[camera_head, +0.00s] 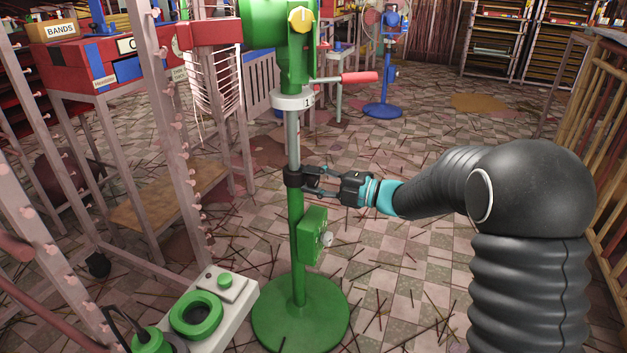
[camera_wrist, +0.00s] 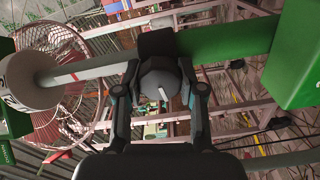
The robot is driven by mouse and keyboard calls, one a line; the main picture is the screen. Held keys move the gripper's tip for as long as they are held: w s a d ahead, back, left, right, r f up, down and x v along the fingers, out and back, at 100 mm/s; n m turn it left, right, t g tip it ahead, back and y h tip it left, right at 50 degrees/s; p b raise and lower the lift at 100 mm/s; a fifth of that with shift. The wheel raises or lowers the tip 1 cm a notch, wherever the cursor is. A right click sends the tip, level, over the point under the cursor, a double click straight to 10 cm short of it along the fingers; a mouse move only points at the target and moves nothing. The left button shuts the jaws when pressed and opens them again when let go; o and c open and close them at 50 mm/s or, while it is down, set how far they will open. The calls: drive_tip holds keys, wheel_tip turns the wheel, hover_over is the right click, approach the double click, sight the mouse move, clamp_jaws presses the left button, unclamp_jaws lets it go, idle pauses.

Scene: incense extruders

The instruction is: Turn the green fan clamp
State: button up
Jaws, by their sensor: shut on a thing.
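The green fan's stand (camera_head: 297,245) rises from a round green base, with a grey inner pole (camera_head: 292,140) above. A black clamp (camera_head: 293,177) sits around the pole where green and grey meet. My gripper (camera_head: 313,180) comes from the right and is shut on the clamp's knob. In the wrist view the round dark knob (camera_wrist: 160,78) with a pale mark lies between the two fingers of my gripper (camera_wrist: 160,92). The clamp body (camera_wrist: 157,42) shows behind it on the pole. The finger contact is partly hidden in the head view.
A green control box (camera_head: 312,235) is on the stand below the clamp. A white collar marked 1 (camera_head: 293,99) and a red-handled lever (camera_head: 346,78) are above. A pegged rack (camera_head: 172,130) stands left, and a blue fan (camera_head: 385,70) behind. Sticks litter the floor.

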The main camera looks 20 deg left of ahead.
drive_tip(key=o, duration=1.2)
drive_tip(key=shift+c, duration=0.2)
drive_tip(key=s+d, duration=0.1)
drive_tip(key=d, duration=1.1)
